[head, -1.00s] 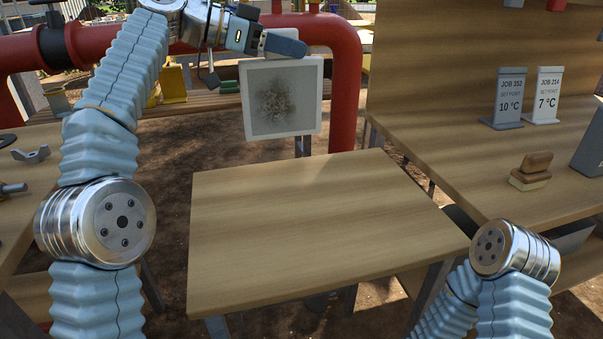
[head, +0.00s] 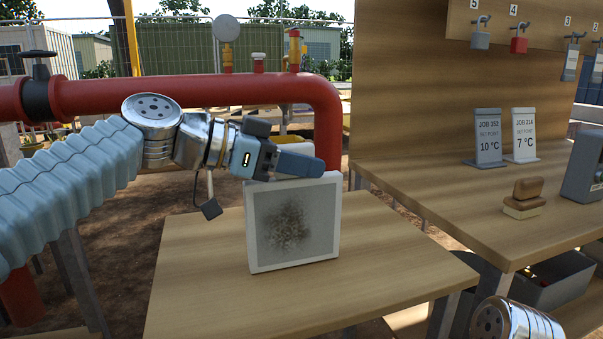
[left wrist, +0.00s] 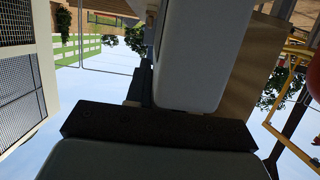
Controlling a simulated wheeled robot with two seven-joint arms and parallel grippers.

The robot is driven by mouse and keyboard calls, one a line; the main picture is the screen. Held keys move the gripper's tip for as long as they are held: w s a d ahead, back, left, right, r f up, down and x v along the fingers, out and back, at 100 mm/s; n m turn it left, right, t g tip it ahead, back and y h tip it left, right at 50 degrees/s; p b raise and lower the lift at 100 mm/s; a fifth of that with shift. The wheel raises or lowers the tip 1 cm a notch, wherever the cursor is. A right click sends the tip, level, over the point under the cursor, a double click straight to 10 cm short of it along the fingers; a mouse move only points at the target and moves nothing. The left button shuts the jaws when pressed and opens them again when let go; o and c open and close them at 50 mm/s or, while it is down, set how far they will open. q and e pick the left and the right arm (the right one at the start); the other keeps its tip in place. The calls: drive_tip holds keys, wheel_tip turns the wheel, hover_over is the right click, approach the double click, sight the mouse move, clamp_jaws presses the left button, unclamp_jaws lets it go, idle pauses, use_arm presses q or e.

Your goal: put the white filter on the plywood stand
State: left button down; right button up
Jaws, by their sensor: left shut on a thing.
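The white filter (head: 325,225) is a thin square panel with a pale frame and a dark, dirty patch on its grey face. My left gripper (head: 300,164) is shut on its top edge and holds it upright. The plywood stand (head: 190,290) is the wood-topped table in front of me. The filter shows over the middle of its top; whether its lower edge touches the wood I cannot tell. The left wrist view shows large grey and dark shapes close up, and I cannot make out the filter there. My right gripper is out of view.
A workbench (head: 440,205) on the right holds two job cards (head: 488,138), a wooden-handled block (head: 524,199) and a grey box (head: 585,165). Padlocks hang above it. A red pipe (head: 180,92) runs behind the stand. The rest of the stand's top is clear.

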use_arm(q)
drive_tip(key=shift+f, duration=0.2)
drive_tip(key=c, duration=1)
unclamp_jaws()
drive_tip(key=shift+o, duration=0.2)
drive_tip(key=shift+r, duration=0.1)
drive_tip(key=v, duration=1.2)
